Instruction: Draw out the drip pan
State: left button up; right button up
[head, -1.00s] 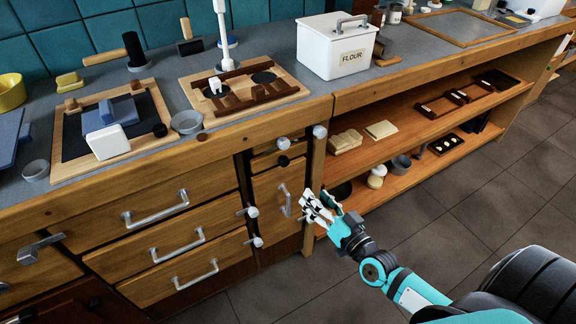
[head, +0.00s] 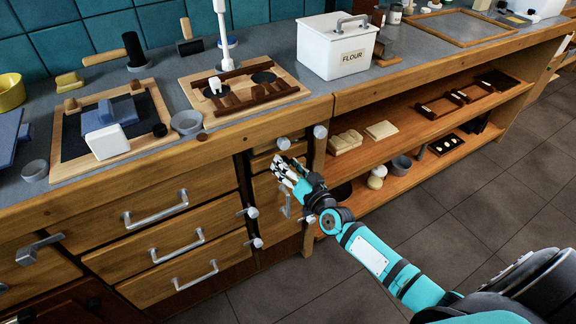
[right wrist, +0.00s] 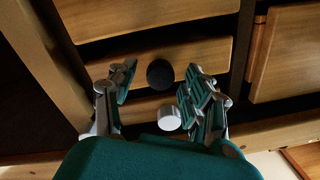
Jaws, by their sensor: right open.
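No part is clearly marked as the drip pan. A narrow column of wooden fronts stands between the wide drawers and the open shelves. Two shallow fronts at its top carry a grey knob (head: 283,143) and a black knob (right wrist: 159,73). The grey knob also shows in the right wrist view (right wrist: 169,118), where the picture seems upside down. My right gripper (head: 284,168) is open and empty in front of this column. In the right wrist view its fingers (right wrist: 155,85) spread on both sides of the knobs, with no visible grip. The black knob is hidden in the head view. My left gripper is out of view.
Wide drawers with bar handles (head: 178,246) lie to the left. More knobs (head: 320,131) stick out around the column. Open shelves (head: 395,143) are on the right. The worktop above holds a flour tin (head: 337,48) and boards. The floor (head: 470,200) in front is clear.

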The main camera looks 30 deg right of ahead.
grip_shut()
jog(key=shift+s, duration=0.1)
dwell(0.3)
